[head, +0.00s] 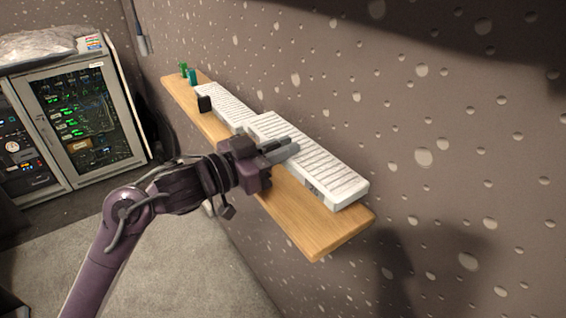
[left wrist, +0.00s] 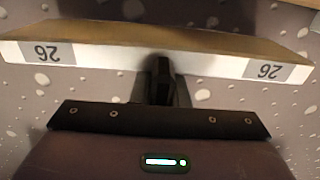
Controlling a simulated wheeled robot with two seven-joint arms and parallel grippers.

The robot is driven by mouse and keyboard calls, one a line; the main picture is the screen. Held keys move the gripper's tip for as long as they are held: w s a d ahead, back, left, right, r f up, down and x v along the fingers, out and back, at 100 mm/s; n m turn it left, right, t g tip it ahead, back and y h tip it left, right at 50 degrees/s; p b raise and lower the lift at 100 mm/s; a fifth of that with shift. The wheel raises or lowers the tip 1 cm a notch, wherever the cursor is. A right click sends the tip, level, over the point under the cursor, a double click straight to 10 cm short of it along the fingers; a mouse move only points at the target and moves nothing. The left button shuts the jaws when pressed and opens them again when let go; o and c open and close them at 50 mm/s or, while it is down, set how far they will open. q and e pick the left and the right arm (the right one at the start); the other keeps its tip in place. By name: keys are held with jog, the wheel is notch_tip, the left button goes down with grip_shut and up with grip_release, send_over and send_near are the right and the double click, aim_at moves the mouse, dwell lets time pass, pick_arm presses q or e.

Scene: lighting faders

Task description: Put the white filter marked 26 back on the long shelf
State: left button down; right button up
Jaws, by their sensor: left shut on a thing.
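The white filter marked 26 (head: 330,172) is a long, flat, slatted panel at the near end of the long wooden shelf (head: 318,235). In the left wrist view the filter's white edge (left wrist: 110,57) carries two grey labels reading 26, upside down. My left gripper (head: 287,147) reaches in from the left and is shut on the filter's long front edge, near its middle. The filter lies along the shelf, close to the wall; I cannot tell whether it rests on the board or is held just above it. My right gripper is not in view.
Another white slatted panel (head: 225,108) lies farther along the shelf, close to the filter's far end. An equipment cabinet (head: 85,120) stands at left.

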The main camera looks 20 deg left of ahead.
aim_at(283, 164)
pick_arm(q)
notch_tip(283, 164, down, 3)
jog(key=shift+f, duration=0.1)
jog(key=shift+w+d+f+p, duration=0.1)
jog(key=shift+w+f+p, duration=0.05)
jog(key=shift+f+p, duration=0.25)
jog(key=shift+f, duration=0.1)
jog(key=shift+f, duration=0.15)
jog(key=c, duration=1.4)
grip_release()
jog(key=shift+f, duration=0.1)
